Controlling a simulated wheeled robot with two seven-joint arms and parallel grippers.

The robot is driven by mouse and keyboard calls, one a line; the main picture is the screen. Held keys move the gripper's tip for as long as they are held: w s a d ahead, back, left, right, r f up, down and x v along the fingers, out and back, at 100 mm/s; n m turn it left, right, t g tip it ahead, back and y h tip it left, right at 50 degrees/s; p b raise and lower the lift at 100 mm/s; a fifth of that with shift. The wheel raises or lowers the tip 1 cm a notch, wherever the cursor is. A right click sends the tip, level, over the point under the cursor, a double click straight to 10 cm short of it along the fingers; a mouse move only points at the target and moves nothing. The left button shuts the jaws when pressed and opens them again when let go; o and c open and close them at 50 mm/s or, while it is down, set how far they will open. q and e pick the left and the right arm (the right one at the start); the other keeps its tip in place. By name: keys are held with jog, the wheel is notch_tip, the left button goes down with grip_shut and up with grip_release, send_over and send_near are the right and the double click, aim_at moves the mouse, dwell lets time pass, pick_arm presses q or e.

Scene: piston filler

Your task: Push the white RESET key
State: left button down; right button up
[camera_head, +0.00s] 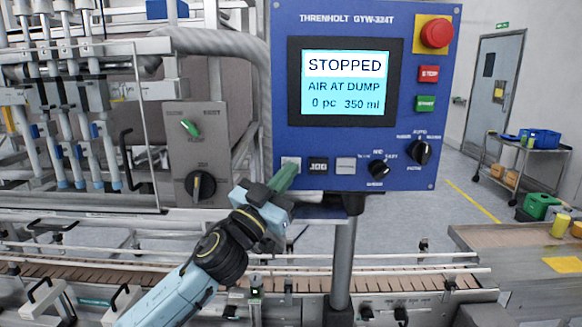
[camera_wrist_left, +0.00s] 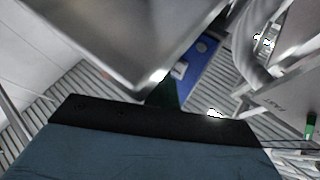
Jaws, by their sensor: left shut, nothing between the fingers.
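The blue control panel (camera_head: 282,80) carries a row of keys along its lower edge. A white key (camera_head: 291,163) sits at the left end of that row, left of the black JOG key (camera_head: 318,166). Another pale key (camera_head: 346,166) is right of JOG. I cannot read RESET on either pale key. My left gripper (camera_head: 286,177) is shut and empty, its green fingers pointing up just below the left white key and overlapping its lower edge. In the left wrist view a white key (camera_wrist_left: 179,69) shows beyond the dark fingertips (camera_wrist_left: 162,92). Contact cannot be told. My right gripper is not in view.
The screen (camera_head: 345,80) reads STOPPED, AIR AT DUMP. A red emergency button (camera_head: 435,33), a red STOP key (camera_head: 429,74), a green key (camera_head: 426,104) and two black knobs sit on the panel. A grey switch box (camera_head: 197,150) stands left. The conveyor (camera_head: 130,268) runs below.

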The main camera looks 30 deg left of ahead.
pick_arm(q)
jog(key=shift+s, duration=0.1)
jog(key=shift+s+d, duration=0.45)
jog(key=shift+s, duration=0.15)
jog(key=shift+s+d+p, duration=0.25)
jog(key=shift+s+p, duration=0.05)
jog(key=shift+s, duration=0.1)
jog(key=s+d, duration=0.2)
jog(key=s, duration=0.1)
jog(key=shift+s+p, duration=0.25)
jog(key=shift+p, duration=0.05)
dwell(0.7)
